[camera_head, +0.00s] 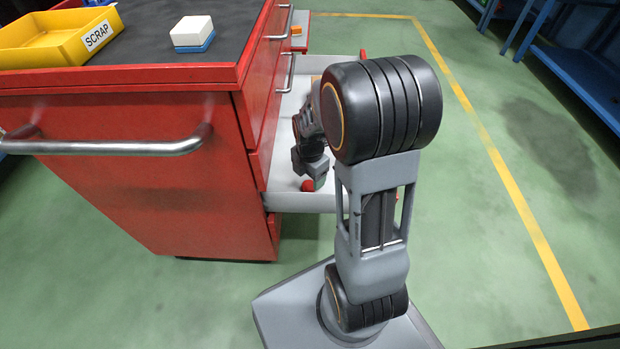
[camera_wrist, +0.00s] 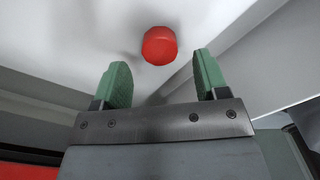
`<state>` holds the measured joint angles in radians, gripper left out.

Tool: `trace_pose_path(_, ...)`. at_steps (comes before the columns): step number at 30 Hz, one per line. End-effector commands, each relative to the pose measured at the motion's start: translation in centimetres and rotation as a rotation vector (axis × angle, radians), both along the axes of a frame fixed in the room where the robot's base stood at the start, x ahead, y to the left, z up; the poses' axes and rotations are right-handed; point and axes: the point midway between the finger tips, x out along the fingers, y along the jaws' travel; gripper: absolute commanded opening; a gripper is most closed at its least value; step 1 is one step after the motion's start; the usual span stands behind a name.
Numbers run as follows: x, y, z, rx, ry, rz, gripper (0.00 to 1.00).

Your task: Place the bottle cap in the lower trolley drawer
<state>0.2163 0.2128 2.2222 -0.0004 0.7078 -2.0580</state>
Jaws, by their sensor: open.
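The red bottle cap (camera_wrist: 159,45) is in the open lower drawer (camera_head: 292,199) of the red trolley (camera_head: 150,190). In the wrist view it lies on the pale drawer floor, just beyond my fingertips and between their lines. The cap also shows in the head view (camera_head: 307,185), just under my gripper. My gripper (camera_wrist: 160,80) is open, with its two green fingers apart and nothing between them. In the head view my gripper (camera_head: 312,176) points down inside the drawer, and my arm hides part of the drawer.
On the trolley's dark top are a yellow scrap bin (camera_head: 55,38) and a white and blue block (camera_head: 192,33). A metal handle (camera_head: 110,146) juts from the trolley's near side. A blue rack (camera_head: 580,75) stands at the upper right. The green floor at right is clear.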

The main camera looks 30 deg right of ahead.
Motion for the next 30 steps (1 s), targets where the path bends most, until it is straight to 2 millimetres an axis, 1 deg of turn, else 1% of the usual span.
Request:
trace_pose_path(1,0.1,0.0,1.7,-0.001,-0.005,0.0,0.67)
trace_pose_path(6,0.1,0.0,4.8,-0.001,-0.004,0.0,0.67)
trace_pose_path(9,0.1,0.0,6.3,-0.001,-0.003,0.0,0.67)
trace_pose_path(15,0.0,0.0,8.2,-0.001,-0.003,-0.005,0.67)
trace_pose_path(18,-0.2,0.4,9.0,-0.002,-0.011,-0.064,0.67)
trace_pose_path(20,-0.6,0.8,9.6,-0.003,-0.024,-0.145,0.67)
trace_pose_path(23,-1.6,1.9,11.0,0.0,-0.055,-0.358,0.67)
trace_pose_path(26,-3.0,3.2,12.4,0.016,-0.092,-0.633,0.67)
trace_pose_path(27,-3.5,3.7,12.9,0.027,-0.105,-0.748,0.67)
trace_pose_path(30,-5.0,4.8,14.0,0.06,-0.135,-1.024,0.67)
